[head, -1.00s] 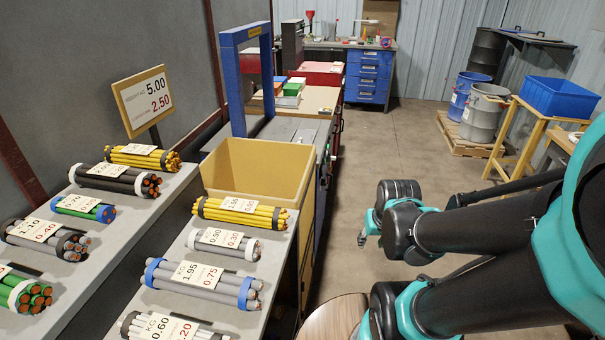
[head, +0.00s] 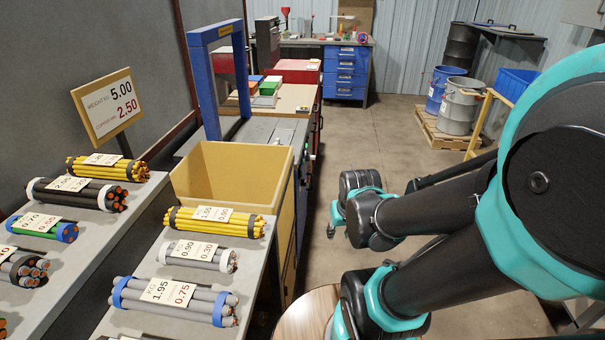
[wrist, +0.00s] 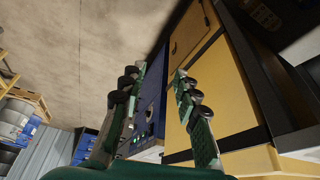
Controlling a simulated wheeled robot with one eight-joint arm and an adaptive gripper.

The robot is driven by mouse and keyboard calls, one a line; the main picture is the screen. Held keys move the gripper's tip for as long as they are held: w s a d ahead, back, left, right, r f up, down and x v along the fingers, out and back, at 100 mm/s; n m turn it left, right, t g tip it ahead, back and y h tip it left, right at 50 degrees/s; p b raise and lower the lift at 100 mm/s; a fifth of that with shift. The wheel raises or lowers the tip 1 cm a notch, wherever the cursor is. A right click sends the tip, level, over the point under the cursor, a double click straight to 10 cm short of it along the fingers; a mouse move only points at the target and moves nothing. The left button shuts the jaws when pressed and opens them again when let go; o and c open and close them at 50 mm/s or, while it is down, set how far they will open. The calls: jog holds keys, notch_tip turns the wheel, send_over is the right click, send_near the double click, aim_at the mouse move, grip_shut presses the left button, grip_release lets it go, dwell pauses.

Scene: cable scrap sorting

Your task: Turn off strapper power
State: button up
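The strapper is the machine with a blue arch (head: 200,85) over a grey top, behind the yellow box in the head view. In the wrist view, a blue panel with small switches or buttons (wrist: 150,124), one showing green, appears between my fingers, partly covered by them. It looks like the strapper's control side. I cannot make out which control is the power switch or its position. My gripper (wrist: 160,78) is open and empty. Its two fingers are spread apart, with the panel beyond them, and no contact shows. In the head view my arm hides most detail near the gripper.
A yellow box (head: 235,170) stands before the strapper. Labelled cable bundles (head: 175,298) lie on grey benches at left. A round wooden top (head: 305,318) is close below my arm. Drums (head: 458,104) stand on a pallet at right. The aisle floor (head: 375,135) is clear.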

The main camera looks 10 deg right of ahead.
jog(key=shift+w+r, duration=0.15)
jog(key=shift+w, duration=0.25)
jog(key=shift+c, duration=1.2)
jog(key=shift+y, duration=0.5)
jog(key=w+r, duration=0.1)
jog(key=w, duration=0.5)
jog(key=w+r, duration=0.1)
jog(key=w, duration=0.2)
jog(key=shift+w+a+r, duration=0.2)
jog(key=shift+w+r, duration=0.1)
grip_shut()
jog(key=w+d+f+y, duration=0.1)
jog(key=w+d+f, duration=0.1)
jog(key=w, duration=0.9)
jog(key=w+d+f+m+t+y, duration=0.1)
jog(key=w+f, duration=0.1)
jog(key=w, duration=0.9)
jog(key=w+d+f+m+y, duration=0.1)
jog(key=w+d+f, duration=0.1)
jog(key=w, duration=0.9)
jog(key=shift+w+d+f, duration=0.25)
jog(key=shift+d+f, duration=0.1)
jog(key=shift+f, duration=0.05)
